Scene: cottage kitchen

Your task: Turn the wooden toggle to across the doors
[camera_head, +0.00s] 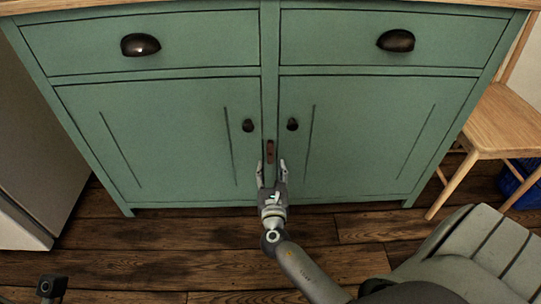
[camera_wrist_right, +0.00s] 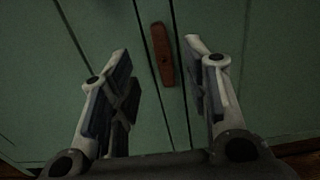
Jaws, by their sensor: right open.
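The wooden toggle (camera_head: 270,151) is a small reddish-brown bar on the strip between the two green cupboard doors. It stands upright, lengthwise along the gap. In the right wrist view the toggle (camera_wrist_right: 162,54) shows just beyond the fingertips, slightly tilted in the picture, with a darker spot at its middle. The left door (camera_head: 165,140) and the right door (camera_head: 375,140) are closed. My right gripper (camera_head: 271,164) is open and empty, just below the toggle, with its fingers on either side of the strip; in the wrist view the gripper (camera_wrist_right: 158,45) straddles the toggle's line. I cannot tell whether it touches. My left gripper is not clearly seen.
Two dark round knobs (camera_head: 248,125) (camera_head: 292,124) flank the strip above the toggle. Drawers with cup handles (camera_head: 140,45) (camera_head: 396,41) are above. A wooden chair (camera_head: 505,120) and a blue crate (camera_head: 520,184) stand right; a pale appliance (camera_head: 35,150) stands left.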

